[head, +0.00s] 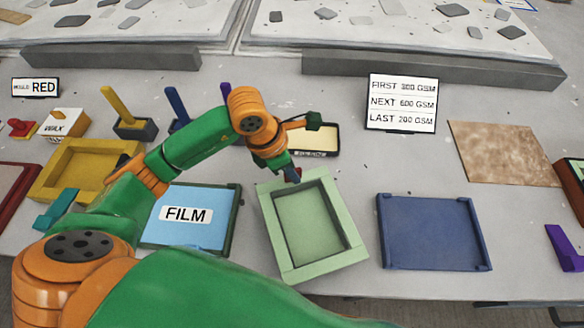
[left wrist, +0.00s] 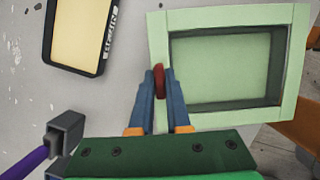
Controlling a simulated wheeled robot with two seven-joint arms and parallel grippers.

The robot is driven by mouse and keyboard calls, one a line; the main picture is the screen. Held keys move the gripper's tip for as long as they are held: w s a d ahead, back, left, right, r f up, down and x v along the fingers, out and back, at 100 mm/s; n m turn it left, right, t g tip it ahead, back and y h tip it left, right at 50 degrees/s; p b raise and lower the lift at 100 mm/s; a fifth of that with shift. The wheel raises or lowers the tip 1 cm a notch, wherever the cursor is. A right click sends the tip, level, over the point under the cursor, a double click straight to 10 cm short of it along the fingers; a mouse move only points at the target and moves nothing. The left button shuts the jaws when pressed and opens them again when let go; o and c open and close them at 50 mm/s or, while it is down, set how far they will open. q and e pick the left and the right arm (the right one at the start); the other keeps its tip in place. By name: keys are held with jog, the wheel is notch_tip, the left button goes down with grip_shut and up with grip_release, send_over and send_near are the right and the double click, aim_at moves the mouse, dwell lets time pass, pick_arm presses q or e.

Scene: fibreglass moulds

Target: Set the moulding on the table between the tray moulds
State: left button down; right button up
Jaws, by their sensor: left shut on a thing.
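The light green moulding (head: 273,233), a rectangular tray shape with a raised rim, is turned slightly in the head view. My left gripper (head: 292,176) is at its far rim. In the left wrist view the fingers (left wrist: 160,88) are shut on a small red piece at the rim of the moulding (left wrist: 228,18). Whether the moulding's underside touches the table is hidden. A yellow tray mould (head: 48,185) lies to the left and a blue tray mould (head: 433,262) to the right. My right gripper is not in view.
A light blue panel marked FILM (head: 190,240) lies just left of the moulding. A dark-rimmed cream tray (head: 322,138) is behind it, also in the left wrist view (left wrist: 80,25). The table's front edge is close.

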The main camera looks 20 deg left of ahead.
pick_arm(q)
jog(key=shift+f, duration=0.45)
jog(key=shift+f+b, duration=0.2)
jog(key=shift+b, duration=0.1)
jog(key=c, duration=0.9)
grip_release()
jog(key=shift+r, duration=0.1)
